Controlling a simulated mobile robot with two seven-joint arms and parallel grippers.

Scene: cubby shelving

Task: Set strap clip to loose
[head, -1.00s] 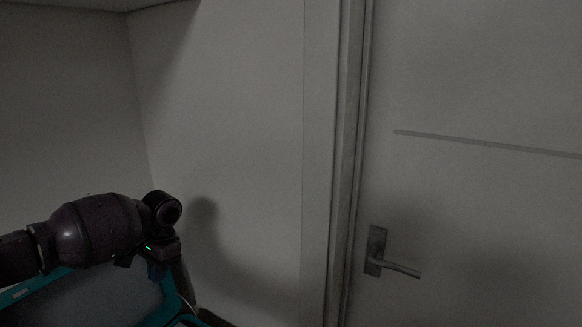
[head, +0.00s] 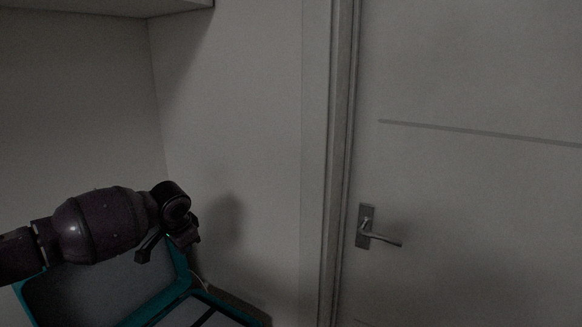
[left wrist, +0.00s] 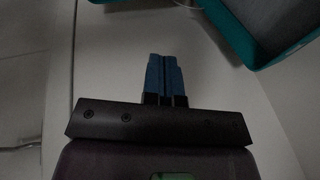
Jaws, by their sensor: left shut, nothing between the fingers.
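No strap clip can be made out in either view. An open teal-edged case (head: 90,290) with a grey inner panel lies at the lower left of the head view, partly behind my left arm. Its teal edge also shows at the top right of the left wrist view (left wrist: 230,35). My left gripper (left wrist: 165,60) has blue fingers closed together with nothing between them, a little apart from the teal edge in the picture. My right gripper is not in view.
A pale door (head: 470,200) with a metal lever handle (head: 382,238) stands shut at the right. A shelf underside (head: 100,8) overhangs the top left. Bare walls meet in a corner behind my left arm. The scene is dim.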

